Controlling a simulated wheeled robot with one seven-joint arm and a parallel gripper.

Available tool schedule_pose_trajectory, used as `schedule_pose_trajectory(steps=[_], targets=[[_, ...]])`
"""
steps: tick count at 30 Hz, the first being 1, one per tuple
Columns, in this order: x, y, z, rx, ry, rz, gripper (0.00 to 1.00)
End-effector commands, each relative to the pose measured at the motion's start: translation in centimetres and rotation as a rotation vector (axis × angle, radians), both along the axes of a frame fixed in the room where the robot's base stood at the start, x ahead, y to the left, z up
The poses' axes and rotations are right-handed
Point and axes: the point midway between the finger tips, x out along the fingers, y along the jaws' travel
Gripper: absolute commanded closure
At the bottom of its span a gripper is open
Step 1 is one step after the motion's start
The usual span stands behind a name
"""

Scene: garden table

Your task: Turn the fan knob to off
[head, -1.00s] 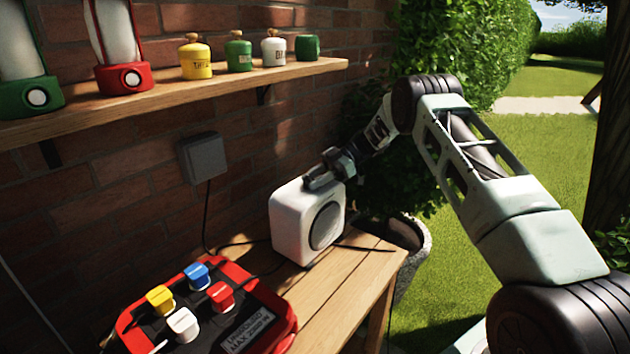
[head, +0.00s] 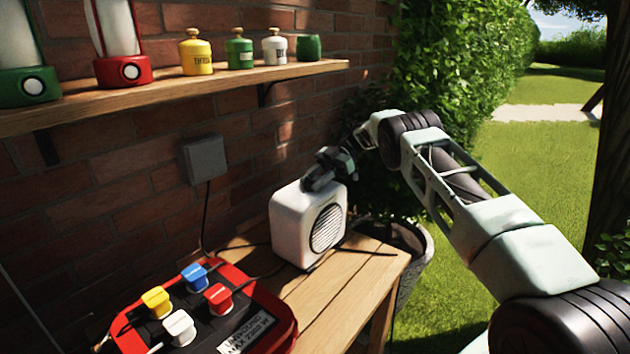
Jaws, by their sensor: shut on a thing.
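The fan is a white box-shaped unit (head: 296,227) with a round dark grille (head: 327,229) on its right-hand face. It stands upright on the wooden table. My gripper (head: 318,184) is at the top of the fan, its fingers pointing down and closed at the top face. The knob itself is hidden by the gripper, so its setting cannot be read. The grille slats show clearly.
A red and black power strip (head: 262,297) with yellow, blue, red and white plugs lies at the front left of the table (head: 345,275). A wooden shelf (head: 180,94) holds lanterns and small canisters above. A potted bush stands behind the table.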

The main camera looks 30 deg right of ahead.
Motion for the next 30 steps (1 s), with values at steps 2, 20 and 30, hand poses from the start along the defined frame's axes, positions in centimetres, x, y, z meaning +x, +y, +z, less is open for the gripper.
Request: schedule_pose_trajectory(steps=[2,20,30], targets=[[0.0,0.1,0.0,0.002,0.001,0.001,0.88],[0.0,0.1,1.6,-0.001,-0.002,0.001,0.43],[0.0,0.1,7.8,0.000,-0.003,0.001,0.43]])
